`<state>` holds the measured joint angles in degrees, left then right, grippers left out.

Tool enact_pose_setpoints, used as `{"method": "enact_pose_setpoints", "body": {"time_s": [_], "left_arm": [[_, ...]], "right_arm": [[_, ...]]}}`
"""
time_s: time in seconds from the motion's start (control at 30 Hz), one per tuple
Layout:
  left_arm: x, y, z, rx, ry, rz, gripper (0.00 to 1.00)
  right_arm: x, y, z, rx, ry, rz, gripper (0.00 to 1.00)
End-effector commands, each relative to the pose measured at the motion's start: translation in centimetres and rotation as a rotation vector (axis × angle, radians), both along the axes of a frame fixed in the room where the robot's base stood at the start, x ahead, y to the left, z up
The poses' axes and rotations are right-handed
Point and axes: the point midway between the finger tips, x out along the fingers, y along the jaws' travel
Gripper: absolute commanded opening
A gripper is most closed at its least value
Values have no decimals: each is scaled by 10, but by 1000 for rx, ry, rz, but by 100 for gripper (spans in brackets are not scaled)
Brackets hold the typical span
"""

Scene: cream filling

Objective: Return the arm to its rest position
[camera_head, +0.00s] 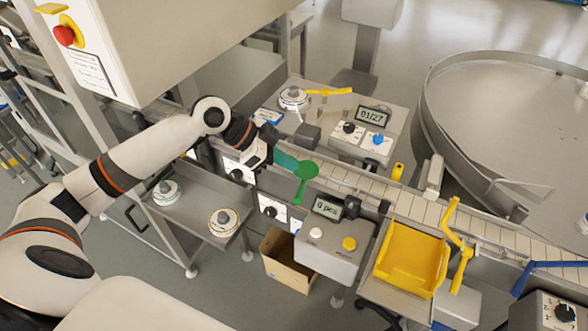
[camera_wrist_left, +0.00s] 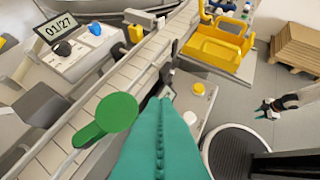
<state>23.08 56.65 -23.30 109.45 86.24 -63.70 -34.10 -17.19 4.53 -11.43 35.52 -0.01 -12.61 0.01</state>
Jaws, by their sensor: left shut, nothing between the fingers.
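My left arm reaches in from the left in the head view. Its left gripper (camera_head: 287,161) is over the near side of the conveyor, with its teal fingers shut and empty. In the left wrist view the teal fingers (camera_wrist_left: 160,125) are pressed together along a ridged seam. A green paddle-shaped part (camera_head: 306,171) is right beside the fingertips in the head view. The green part also shows left of the fingers in the left wrist view (camera_wrist_left: 115,113); I cannot tell whether they touch. A small gripper with teal tips (camera_wrist_left: 268,110), seemingly my right one, shows at the right of the wrist view.
The conveyor (camera_head: 360,183) runs toward the right, with a counter box (camera_head: 325,252) and a yellow tray (camera_head: 407,262) in front. A control box (camera_head: 360,135) stands behind it. A side table (camera_head: 190,211) lies below my arm. A large round table (camera_head: 510,120) is at right.

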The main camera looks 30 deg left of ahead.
Motion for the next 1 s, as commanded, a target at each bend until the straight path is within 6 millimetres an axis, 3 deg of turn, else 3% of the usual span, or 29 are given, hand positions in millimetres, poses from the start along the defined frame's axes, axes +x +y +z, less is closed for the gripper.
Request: {"method": "enact_pose_setpoints", "body": {"time_s": [0.47, 0.57, 0.67, 0.8, 0.9, 1.0], "left_arm": [[0, 0, 0, 1, 1, -1, 0], [-7, -8, -12, 9, 15, -5, 0], [-28, -30, -42, 33, 52, -10, 0], [-82, -71, -99, 89, 126, 61, 0], [-116, -83, -122, 128, 170, 184, 0], [-141, -83, -134, 162, 208, 309, 0]], "right_arm": [[0, 0, 0, 0, 1, 0, 36], [0, 0, 0, 0, 0, 0, 36], [0, 0, 0, 0, 0, 1, 36], [0, 0, 0, 0, 1, 1, 36], [0, 0, 0, 0, 0, 1, 36], [0, 0, 0, 0, 0, 1, 36]]}}
